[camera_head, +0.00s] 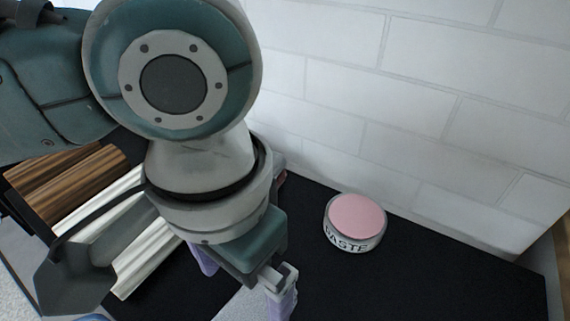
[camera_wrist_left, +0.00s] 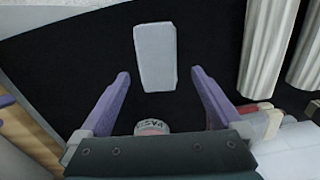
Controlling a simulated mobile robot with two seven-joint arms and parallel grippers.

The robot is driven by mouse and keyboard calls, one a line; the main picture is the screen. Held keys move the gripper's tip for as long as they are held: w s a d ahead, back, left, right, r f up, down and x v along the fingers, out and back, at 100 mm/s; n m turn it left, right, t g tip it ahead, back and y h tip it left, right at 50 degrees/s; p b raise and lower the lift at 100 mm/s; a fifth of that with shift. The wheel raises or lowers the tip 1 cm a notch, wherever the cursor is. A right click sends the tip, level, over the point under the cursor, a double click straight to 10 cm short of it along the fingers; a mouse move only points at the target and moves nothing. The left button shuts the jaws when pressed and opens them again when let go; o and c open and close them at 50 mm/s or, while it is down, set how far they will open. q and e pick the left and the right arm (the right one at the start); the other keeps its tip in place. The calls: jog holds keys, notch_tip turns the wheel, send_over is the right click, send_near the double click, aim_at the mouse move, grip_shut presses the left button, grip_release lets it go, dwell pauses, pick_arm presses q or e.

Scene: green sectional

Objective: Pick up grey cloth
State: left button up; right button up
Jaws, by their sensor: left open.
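The grey cloth (camera_wrist_left: 155,57) appears as a flat, pale grey rectangle on a black surface in the left wrist view. In the head view, only a pale part of it (camera_head: 228,306) shows at the bottom edge, beside and partly behind my left gripper. My left gripper (camera_head: 243,284) points down over the black surface. Its two purple fingers are spread apart with nothing between them; in the left wrist view the open gripper (camera_wrist_left: 160,76) has the cloth between and beyond its fingertips. Whether the fingers touch the cloth cannot be told. My right gripper is not in view.
A round jar with a pink lid (camera_head: 357,218) stands on the black surface (camera_head: 440,278) to the right, near the white brick wall (camera_head: 420,100). White ridged pieces (camera_wrist_left: 268,40) and brown wooden ones (camera_head: 70,178) lie to the left. Bare surface lies right of the jar.

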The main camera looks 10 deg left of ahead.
aim_at(249, 313)
pick_arm(q)
notch_tip(249, 313, down, 6)
jog(key=shift+s+d+r+b, duration=0.15)
jog(key=shift+b, duration=1.05)
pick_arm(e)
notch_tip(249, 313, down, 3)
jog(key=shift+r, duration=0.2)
pick_arm(q)
jog(key=shift+r, duration=0.1)
jog(key=c, duration=1.2)
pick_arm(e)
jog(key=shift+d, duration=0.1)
